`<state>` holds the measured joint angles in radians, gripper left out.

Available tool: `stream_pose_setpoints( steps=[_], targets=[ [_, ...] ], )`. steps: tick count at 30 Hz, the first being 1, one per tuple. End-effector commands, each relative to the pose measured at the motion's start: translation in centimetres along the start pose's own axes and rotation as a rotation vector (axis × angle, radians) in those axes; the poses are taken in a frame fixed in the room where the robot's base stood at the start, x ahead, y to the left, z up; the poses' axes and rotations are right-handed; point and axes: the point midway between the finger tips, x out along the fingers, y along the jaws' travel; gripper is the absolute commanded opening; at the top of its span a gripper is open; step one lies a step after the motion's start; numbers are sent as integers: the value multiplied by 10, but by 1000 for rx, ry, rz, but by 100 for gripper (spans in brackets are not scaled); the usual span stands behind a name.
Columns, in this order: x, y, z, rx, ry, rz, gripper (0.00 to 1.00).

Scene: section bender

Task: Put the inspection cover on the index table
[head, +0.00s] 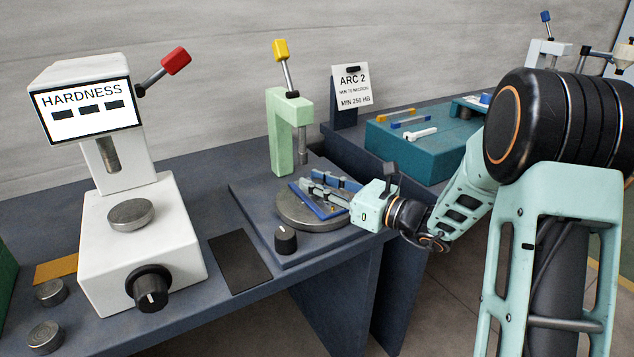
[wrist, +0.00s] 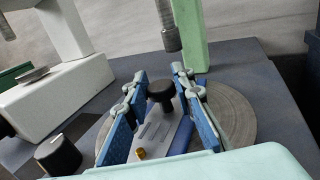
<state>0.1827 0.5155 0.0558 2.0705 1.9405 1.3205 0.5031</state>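The inspection cover, a grey and blue plate with a black knob and a small brass part, shows in the wrist view (wrist: 163,132). It appears to lie on the index table, a round grey metal disc (wrist: 238,113), also seen in the head view (head: 296,217). Its blue edge shows in the head view (head: 317,205). My gripper (head: 308,183) is low over the disc, its blue-padded fingers on either side of the knob. Gaps show between the knob and both fingers, so it is open. The fingers and palm hide part of the cover.
A green post with a yellow-tipped lever (head: 281,130) stands just behind the disc. A black dial (head: 286,240) is in front. The white hardness tester (head: 140,240) is at left, with a dark mat (head: 240,261) between. A teal case (head: 420,150) is at back right.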

Motion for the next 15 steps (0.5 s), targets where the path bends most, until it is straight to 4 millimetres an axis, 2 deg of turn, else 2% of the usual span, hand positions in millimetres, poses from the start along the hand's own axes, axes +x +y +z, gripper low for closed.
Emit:
stream_pose_setpoints(
  steps=[1, 4, 15],
  targets=[
    [0, 0, 0, 0, 0, 0, 30],
    [0, 0, 0, 0, 0, 0, 39],
    [-3, -1, 5, 0, 1, -2, 39]
  ],
)
